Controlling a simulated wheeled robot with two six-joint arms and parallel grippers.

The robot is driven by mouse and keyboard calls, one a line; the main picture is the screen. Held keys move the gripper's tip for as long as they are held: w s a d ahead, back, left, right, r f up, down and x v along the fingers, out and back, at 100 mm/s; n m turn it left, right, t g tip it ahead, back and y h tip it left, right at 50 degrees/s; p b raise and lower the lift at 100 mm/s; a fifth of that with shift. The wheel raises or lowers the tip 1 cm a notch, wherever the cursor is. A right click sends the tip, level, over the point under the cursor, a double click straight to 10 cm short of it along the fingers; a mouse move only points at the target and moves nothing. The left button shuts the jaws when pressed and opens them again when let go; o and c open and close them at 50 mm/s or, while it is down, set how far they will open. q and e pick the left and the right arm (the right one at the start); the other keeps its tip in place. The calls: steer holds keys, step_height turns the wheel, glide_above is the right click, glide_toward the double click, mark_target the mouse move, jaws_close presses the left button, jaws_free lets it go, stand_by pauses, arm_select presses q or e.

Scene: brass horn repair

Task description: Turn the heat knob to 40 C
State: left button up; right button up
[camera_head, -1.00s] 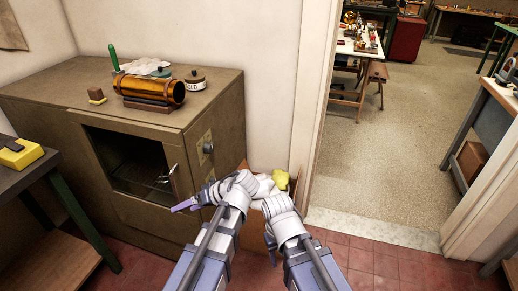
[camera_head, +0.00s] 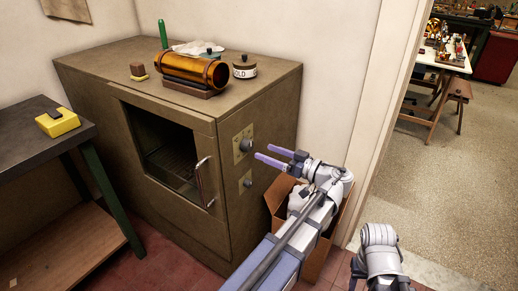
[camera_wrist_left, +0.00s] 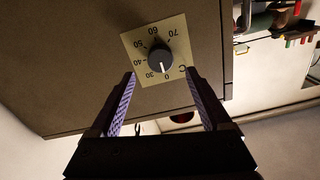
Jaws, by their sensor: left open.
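The heat knob (camera_wrist_left: 160,57) is dark and round on a pale dial plate (camera_wrist_left: 130,45) marked 30 to 70 and C in the left wrist view. In the head view the upper knob (camera_head: 247,145) sits on the side of the brown oven cabinet (camera_head: 225,135). My left gripper (camera_head: 262,151) is open and empty, its purple fingers pointing at this knob, a short gap away. In the wrist view the fingertips (camera_wrist_left: 161,75) are on either side below the knob. My right arm is at lower right; its fingers cannot be made out.
A second, lower knob (camera_head: 247,183) is below the first. The oven door handle (camera_head: 202,182) sticks out nearby. A cardboard box (camera_head: 281,198) stands beside the cabinet under my left arm. An amber cylinder (camera_head: 195,69) and a jar (camera_head: 244,68) are on top.

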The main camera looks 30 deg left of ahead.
mark_target(251, 147)
arm_select(q)
steer(key=shift+w+a, duration=0.2)
steer(key=shift+a, duration=2.3)
steer(key=shift+c, duration=0.3)
jaws_close()
